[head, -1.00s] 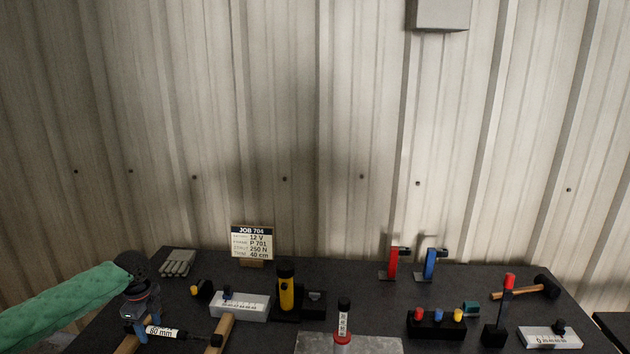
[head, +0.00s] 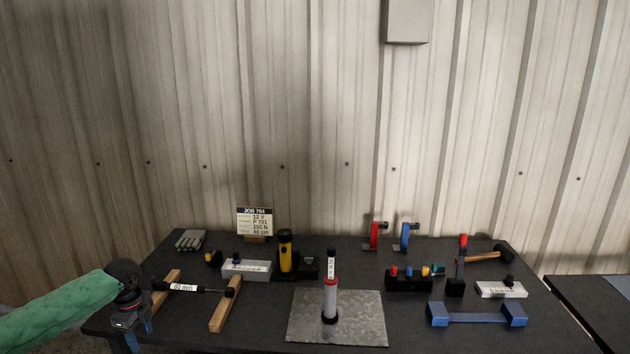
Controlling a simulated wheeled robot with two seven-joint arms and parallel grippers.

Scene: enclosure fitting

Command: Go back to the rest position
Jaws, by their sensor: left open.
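My left gripper (head: 139,332) is at the left front of the dark bench (head: 262,335) in the head view, pointing down. It is open and empty, at the left of a wooden rail. A black rod labelled 80 mm (head: 184,287) lies across two wooden rails (head: 226,303), apart from the gripper. My left arm comes in with a green sleeve. My right gripper is not in view.
An upright labelled cylinder (head: 330,298) stands on a metal plate (head: 362,325). A yellow-black tool (head: 286,252), job card (head: 255,222), red bracket (head: 376,236), blue bracket (head: 406,236), hammer (head: 487,256) and blue handle piece (head: 477,315) are on the bench.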

